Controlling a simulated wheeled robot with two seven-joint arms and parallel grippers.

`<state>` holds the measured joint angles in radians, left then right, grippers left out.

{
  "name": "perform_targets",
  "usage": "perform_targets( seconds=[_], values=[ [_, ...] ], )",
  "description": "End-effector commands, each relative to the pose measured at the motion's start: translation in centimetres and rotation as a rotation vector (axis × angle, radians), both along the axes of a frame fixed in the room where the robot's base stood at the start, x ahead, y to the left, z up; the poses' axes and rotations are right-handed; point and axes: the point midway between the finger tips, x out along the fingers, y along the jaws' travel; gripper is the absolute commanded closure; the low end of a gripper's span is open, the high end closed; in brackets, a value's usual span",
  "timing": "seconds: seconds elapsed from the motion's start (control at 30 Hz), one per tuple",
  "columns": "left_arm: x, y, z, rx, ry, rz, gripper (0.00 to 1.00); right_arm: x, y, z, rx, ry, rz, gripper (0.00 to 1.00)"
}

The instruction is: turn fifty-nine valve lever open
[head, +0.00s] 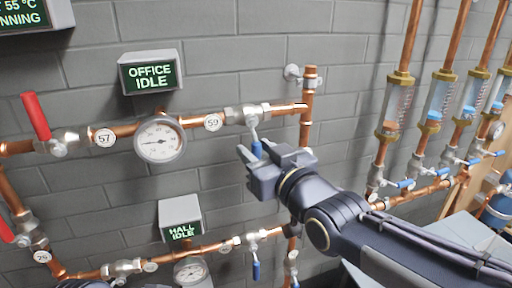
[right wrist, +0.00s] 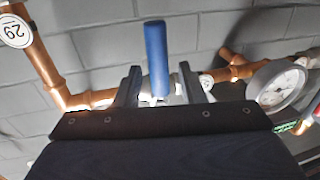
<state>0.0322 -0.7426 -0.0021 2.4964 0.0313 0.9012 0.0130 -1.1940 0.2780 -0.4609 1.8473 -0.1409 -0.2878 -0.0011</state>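The fifty-nine valve (head: 253,115) sits on the upper copper pipe, just right of the round tag 59 (head: 212,122). Its blue lever (head: 256,148) hangs down, across the pipe. My right gripper (head: 256,165) is at the lever's lower end, pointing toward the wall. In the right wrist view, which looks upside down, the blue lever (right wrist: 156,58) stands between the two fingers, with a visible gap on each side. The gripper (right wrist: 158,85) is open there. Whether a finger touches the lever is unclear. My left gripper does not show.
A gauge (head: 160,139) and a red lever (head: 36,116) are farther left on the same pipe. A lower pipe carries another blue lever (head: 256,270) below my gripper. Vertical copper pipes with flow tubes (head: 396,105) stand at right. The OFFICE IDLE sign (head: 150,74) is above.

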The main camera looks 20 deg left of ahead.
Motion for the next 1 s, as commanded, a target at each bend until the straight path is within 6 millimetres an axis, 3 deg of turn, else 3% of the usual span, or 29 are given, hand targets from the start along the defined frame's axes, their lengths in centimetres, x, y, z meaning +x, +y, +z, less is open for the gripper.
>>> perform_targets(
  seconds=[0.37, 0.63, 1.0],
  values=[
    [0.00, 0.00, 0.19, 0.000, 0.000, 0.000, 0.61, 0.49, 0.52, -0.07, 0.000, 0.001, 0.001, 0.65],
    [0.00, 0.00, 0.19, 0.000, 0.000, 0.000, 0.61, 0.48, 0.50, -0.08, 0.000, 0.001, 0.001, 1.00],
    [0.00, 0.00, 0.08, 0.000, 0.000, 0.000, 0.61, 0.51, 0.44, -0.11, -0.008, -0.004, 0.001, 1.00]
  ],
)
